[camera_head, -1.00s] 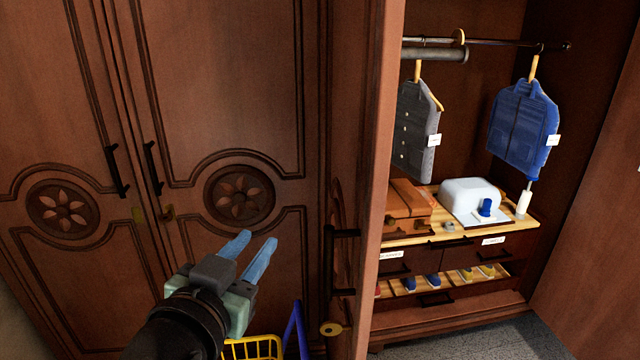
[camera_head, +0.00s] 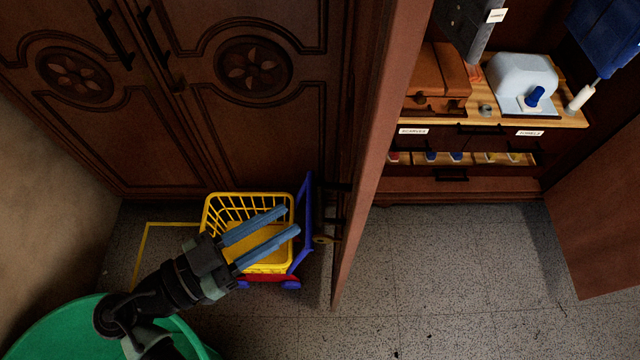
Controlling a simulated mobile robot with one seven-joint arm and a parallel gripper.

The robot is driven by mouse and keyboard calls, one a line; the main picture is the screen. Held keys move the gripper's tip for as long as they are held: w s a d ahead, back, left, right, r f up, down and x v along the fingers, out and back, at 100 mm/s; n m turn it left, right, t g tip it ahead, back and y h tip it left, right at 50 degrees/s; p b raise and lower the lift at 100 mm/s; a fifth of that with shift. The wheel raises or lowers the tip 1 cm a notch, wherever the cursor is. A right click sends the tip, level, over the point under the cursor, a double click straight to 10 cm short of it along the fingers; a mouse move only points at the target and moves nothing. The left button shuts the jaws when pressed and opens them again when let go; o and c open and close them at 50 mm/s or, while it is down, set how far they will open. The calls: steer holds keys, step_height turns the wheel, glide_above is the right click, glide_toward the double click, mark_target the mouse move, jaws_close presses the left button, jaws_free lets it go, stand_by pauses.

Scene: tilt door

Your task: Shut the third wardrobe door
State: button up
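The third wardrobe door (camera_head: 378,130) stands open, seen nearly edge-on and jutting toward me. Its dark handle (camera_head: 338,205) is on its left face, low in the view and partly in shadow. My gripper (camera_head: 285,221) is left of the door, apart from it, over a yellow toy cart. Its two blue fingers are parallel with a gap between them and nothing in it. Two carved doors at the left (camera_head: 90,85) (camera_head: 255,80) are shut.
The yellow cart (camera_head: 212,215) with a blue handle stands on the floor left of the open door. A green round object (camera_head: 50,335) is at the lower left. Another open door (camera_head: 600,215) is at the right. The open compartment holds clothes and a shelf (camera_head: 565,122). Floor between the open doors is clear.

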mark_target(320, 199)
steer(key=p+x, duration=0.2)
steer(key=x, duration=0.5)
steer(key=shift+w+d, duration=0.25)
steer(key=shift+d, duration=0.1)
jaws_close()
stand_by(1.0)
